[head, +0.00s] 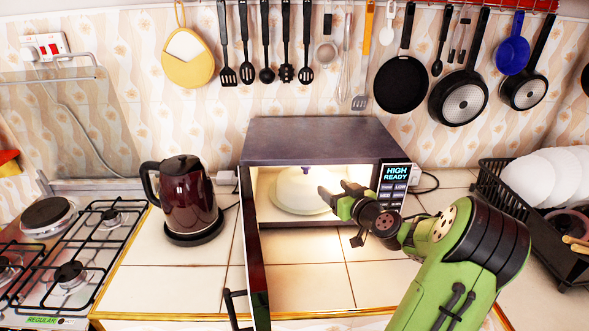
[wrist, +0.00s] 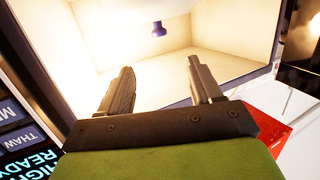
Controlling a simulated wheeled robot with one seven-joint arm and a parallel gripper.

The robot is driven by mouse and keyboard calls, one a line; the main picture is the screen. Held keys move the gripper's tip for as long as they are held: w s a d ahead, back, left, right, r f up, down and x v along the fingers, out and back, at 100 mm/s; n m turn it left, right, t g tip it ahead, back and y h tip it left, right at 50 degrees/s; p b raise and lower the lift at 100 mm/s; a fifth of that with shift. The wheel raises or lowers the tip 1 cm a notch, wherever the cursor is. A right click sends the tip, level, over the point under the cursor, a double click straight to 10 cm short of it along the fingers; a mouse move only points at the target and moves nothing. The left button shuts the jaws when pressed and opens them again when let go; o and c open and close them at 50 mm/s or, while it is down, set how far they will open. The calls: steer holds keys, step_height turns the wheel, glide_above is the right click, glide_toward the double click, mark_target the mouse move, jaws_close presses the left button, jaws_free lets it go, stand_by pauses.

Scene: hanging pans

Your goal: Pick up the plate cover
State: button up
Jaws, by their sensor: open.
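The plate cover (head: 299,185) is a pale dome inside the lit, open microwave (head: 310,140). It appears to sit on a pale plate or turntable (head: 283,207). In the wrist view, a dark purple knob (wrist: 158,29) juts from the cover, whose pale body (wrist: 150,10) is cut off at the top edge. My gripper (head: 336,194) is at the microwave's opening, to the right of the cover and partly in front of it. Its two fingers (wrist: 160,66) are apart with nothing between them, and the knob shows beyond their tips.
The microwave door (head: 258,285) stands open toward the front on the left. The control panel (head: 394,185) is close to my gripper's right. A dark red kettle (head: 187,200) stands left, beside a gas stove (head: 70,260). A dish rack (head: 500,200) is right. Pans and utensils hang above.

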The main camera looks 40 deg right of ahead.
glide_toward(309, 168)
steer(key=x, duration=0.4)
steer(key=shift+w+a, duration=0.1)
steer(key=x, duration=0.5)
steer(key=shift+w+p, duration=0.1)
steer(key=shift+p, duration=0.2)
jaws_close()
